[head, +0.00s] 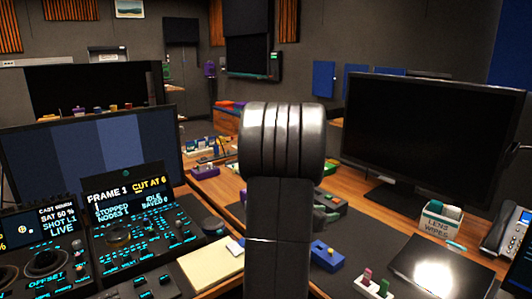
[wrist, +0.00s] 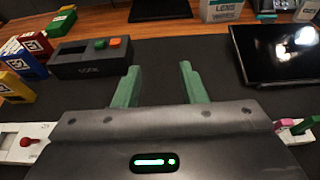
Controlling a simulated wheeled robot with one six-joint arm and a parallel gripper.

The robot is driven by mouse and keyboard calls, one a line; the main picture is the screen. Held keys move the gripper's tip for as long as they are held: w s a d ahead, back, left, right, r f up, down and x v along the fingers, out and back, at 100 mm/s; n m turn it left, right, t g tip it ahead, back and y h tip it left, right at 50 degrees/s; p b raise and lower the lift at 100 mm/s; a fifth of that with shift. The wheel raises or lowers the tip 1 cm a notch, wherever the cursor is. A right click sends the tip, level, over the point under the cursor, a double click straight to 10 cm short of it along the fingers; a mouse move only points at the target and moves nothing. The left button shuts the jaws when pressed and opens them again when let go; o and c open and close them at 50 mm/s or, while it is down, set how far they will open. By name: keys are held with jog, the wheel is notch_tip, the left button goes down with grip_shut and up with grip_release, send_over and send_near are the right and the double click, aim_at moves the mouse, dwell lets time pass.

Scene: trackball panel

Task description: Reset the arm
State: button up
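My gripper (wrist: 157,88) shows in the wrist view with its two green fingers apart and nothing between them. It is over the dark desk mat (wrist: 205,60).
A black box with green and orange buttons (wrist: 90,58) sits left of my fingers. Coloured blocks (wrist: 22,58) lie farther left. A dark tablet (wrist: 275,52) lies at the right. A lens wipes box (head: 440,220) and a large monitor (head: 435,130) stand at the right.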

jog(key=shift+s+d+f, duration=0.1)
jog(key=shift+f, duration=0.6)
jog(key=shift+s+d+f, duration=0.1)
jog(key=shift+f, duration=0.55)
jog(key=shift+r, duration=0.1)
